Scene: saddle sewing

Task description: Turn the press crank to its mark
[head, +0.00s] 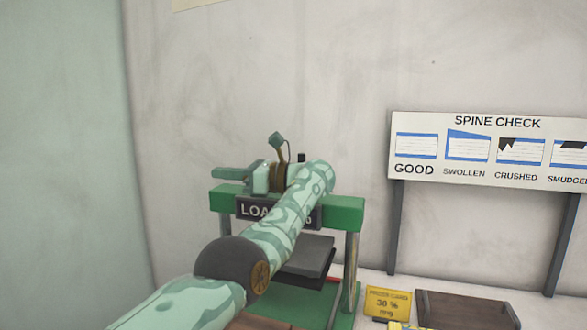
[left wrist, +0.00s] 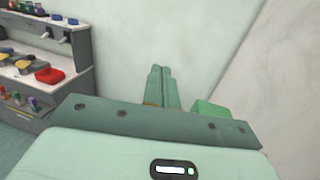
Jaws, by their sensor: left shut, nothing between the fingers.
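The press (head: 345,217) is a green frame on metal posts. A dark label on its crossbeam reads "LOA…" and is partly covered by my left arm. A dark plate (head: 305,262) hangs under the beam. My left gripper (head: 222,173) is at the top of the press, its fingers pointing left above the beam. In the left wrist view its fingers (left wrist: 160,72) are together with nothing between them. A green block (left wrist: 210,110), perhaps part of the press, shows right of them. A small black upright piece (head: 301,157) stands behind my arm. I cannot make out the crank or its mark.
A yellow card (head: 388,304) reading "30 %" and a dark tray (head: 465,311) are right of the press. A "SPINE CHECK" board (head: 490,150) stands behind on posts. A grey shelf (left wrist: 75,75) with coloured items shows in the left wrist view.

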